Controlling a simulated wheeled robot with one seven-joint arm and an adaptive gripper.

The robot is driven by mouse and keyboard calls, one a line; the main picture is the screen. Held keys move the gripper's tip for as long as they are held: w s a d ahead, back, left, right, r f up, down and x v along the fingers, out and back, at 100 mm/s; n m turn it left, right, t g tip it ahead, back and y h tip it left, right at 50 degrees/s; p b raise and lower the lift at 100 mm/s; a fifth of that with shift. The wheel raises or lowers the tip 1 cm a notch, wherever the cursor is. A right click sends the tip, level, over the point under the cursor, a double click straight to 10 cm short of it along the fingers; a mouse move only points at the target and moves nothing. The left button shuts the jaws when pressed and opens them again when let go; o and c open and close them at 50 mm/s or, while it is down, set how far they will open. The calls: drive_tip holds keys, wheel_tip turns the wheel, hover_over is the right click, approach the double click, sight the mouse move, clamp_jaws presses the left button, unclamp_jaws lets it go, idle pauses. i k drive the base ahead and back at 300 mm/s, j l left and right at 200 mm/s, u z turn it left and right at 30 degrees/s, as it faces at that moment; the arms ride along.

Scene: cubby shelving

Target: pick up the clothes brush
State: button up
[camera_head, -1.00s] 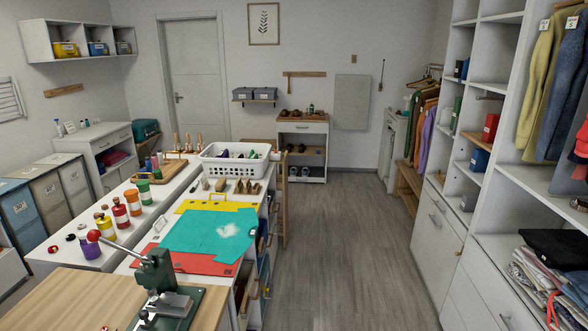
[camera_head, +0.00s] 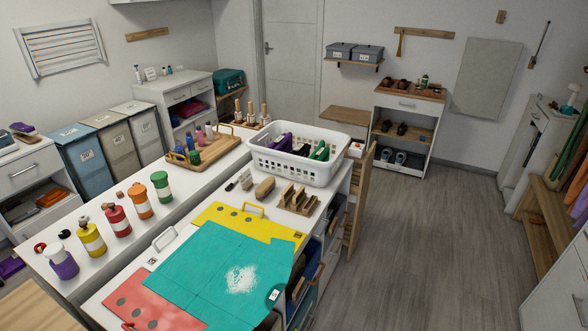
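No object is plainly recognisable as the clothes brush at this size. A small tan, rounded block (camera_head: 264,187), possibly a brush, lies on the white worktop (camera_head: 208,212) in front of the white basket. Beside it on the left lies a small grey-beige piece (camera_head: 246,180) with a dark piece (camera_head: 231,186) next to it; I cannot tell whether either is a brush. My gripper is not in view.
A white basket (camera_head: 303,172) of dark, purple and green items stands behind the tan block. A slotted wooden rack (camera_head: 297,200) stands to its right. A teal sheet (camera_head: 215,265) with white powder covers the front worktop. The right-hand floor (camera_head: 420,240) is clear.

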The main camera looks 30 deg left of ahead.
sight(263, 189)
drive_tip(key=i+u, duration=0.15)
drive_tip(key=i, duration=0.75)
drive_tip(key=i+l+u, duration=0.15)
drive_tip(key=i, duration=0.75)
drive_tip(key=i+u, duration=0.25)
drive_tip(key=u, duration=0.15)
drive_tip(key=i+u, duration=0.3)
drive_tip(key=u, duration=0.15)
drive_tip(key=i+l+u, duration=0.15)
drive_tip(key=u, duration=0.25)
drive_tip(key=i+u, duration=0.15)
drive_tip(key=u, duration=0.25)
drive_tip(key=i+u, duration=0.2)
drive_tip(key=u, duration=0.2)
drive_tip(key=i+l+u, duration=0.1)
drive_tip(key=u, duration=0.3)
drive_tip(key=i+l+u, duration=0.15)
drive_tip(key=u, duration=0.25)
drive_tip(key=i, duration=0.1)
